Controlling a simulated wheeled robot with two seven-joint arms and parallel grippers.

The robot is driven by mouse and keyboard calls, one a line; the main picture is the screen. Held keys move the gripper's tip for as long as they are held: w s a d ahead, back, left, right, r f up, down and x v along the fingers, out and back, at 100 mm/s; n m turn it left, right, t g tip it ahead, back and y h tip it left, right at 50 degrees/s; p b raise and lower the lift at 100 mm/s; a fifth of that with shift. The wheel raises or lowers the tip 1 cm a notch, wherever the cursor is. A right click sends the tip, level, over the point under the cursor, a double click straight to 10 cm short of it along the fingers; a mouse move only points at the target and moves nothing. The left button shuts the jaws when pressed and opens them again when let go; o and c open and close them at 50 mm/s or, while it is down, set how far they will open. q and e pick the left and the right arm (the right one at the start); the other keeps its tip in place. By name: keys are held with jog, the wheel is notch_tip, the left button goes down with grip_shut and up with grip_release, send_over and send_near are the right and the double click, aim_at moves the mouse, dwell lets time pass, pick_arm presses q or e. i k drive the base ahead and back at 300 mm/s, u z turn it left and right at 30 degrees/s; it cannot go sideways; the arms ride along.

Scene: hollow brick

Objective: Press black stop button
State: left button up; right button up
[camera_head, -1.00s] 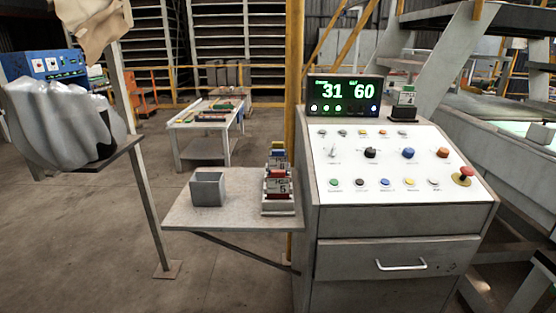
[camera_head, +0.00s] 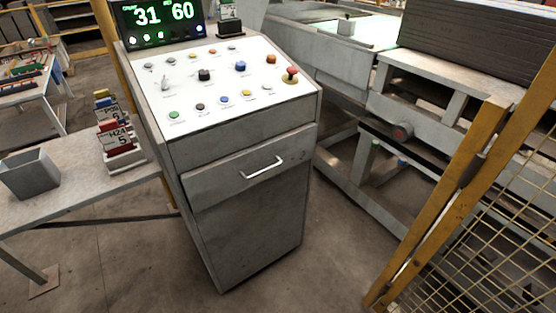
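The white control panel (camera_head: 215,78) slopes on top of a grey cabinet in the head view. Its front row holds a green button (camera_head: 174,115), a small black button (camera_head: 200,106), a blue button (camera_head: 224,100), a yellow button (camera_head: 247,93) and a pale button (camera_head: 267,87). A larger black knob (camera_head: 204,75) sits in the row behind. The labels are too small to read. A red mushroom button (camera_head: 290,75) on a yellow base is at the panel's right. Neither of my grippers is in view.
A display (camera_head: 160,22) reading 31 and 60 stands behind the panel. A side shelf (camera_head: 75,190) at left holds a grey bin (camera_head: 30,174) and a card rack (camera_head: 118,146). A yellow mesh fence (camera_head: 490,220) stands at right. Floor is open before the cabinet.

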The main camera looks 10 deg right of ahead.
aim_at(199, 106)
jog(key=z, duration=1.65)
jog(key=k, duration=0.9)
jog(key=u, duration=1.4)
